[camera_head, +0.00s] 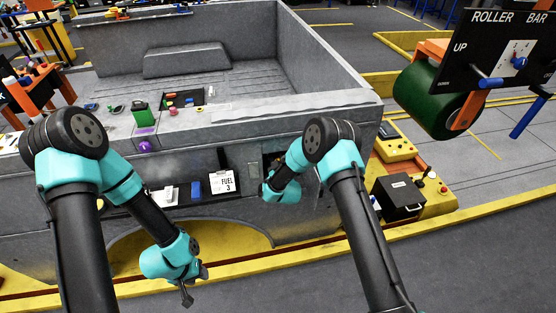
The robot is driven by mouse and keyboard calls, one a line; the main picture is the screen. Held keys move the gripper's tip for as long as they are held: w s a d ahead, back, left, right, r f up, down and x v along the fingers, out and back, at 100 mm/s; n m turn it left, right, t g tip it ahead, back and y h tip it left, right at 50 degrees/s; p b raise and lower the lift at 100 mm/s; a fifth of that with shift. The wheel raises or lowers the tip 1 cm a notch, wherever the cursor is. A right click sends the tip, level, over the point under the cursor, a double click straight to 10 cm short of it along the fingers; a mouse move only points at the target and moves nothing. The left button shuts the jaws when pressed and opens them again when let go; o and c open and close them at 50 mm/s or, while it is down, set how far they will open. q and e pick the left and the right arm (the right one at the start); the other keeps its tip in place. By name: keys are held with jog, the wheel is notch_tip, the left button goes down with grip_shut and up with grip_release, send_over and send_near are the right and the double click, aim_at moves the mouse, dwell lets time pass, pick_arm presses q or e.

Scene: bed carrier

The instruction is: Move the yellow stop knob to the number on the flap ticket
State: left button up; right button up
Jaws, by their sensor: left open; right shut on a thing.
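A white ticket reading "FUEL 3" (222,182) shows on the dark recessed ledge in the side of the grey truck bed. My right gripper (267,183) is at the bed side, just right of the ticket, beside a small dark opening (270,160). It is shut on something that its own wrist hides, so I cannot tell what. My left gripper (187,294) is open and empty, low in front of the bed side, below the ledge and apart from it. I cannot make out the yellow stop knob for certain.
A blue block (195,190) and a white item (168,193) are on the ledge. A yellow control box (395,147) and a black box (398,198) stand at right. The green roller (430,98) hangs under the "ROLLER BAR" board (500,50). Front floor is clear.

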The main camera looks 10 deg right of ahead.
jog(key=o, duration=0.9)
jog(key=shift+s, duration=0.1)
jog(key=s, duration=0.5)
jog(key=s+d, duration=0.1)
jog(key=s, duration=0.5)
jog(key=s+d, duration=0.1)
jog(key=s, duration=0.5)
jog(key=shift+s, duration=0.1)
jog(key=s+d+f+m+g, duration=0.3)
jog(key=s+d+g, duration=0.1)
jog(key=s, duration=0.4)
jog(key=s+d+f+m+g+y, duration=0.1)
jog(key=s+d+f+m+g, duration=0.1)
jog(key=s+g, duration=0.5)
jog(key=s+d+f+m+g, duration=0.3)
jog(key=s+d+m+g, duration=0.2)
jog(key=s, duration=0.4)
jog(key=shift+s+d+f+g+y, duration=0.15)
jog(key=shift+s+d+g, duration=0.1)
jog(key=shift+d, duration=0.15)
jog(key=shift+s+d+f+g+y, duration=0.1)
jog(key=shift+d+f+g+y, duration=0.05)
jog(key=shift+d+g, duration=0.15)
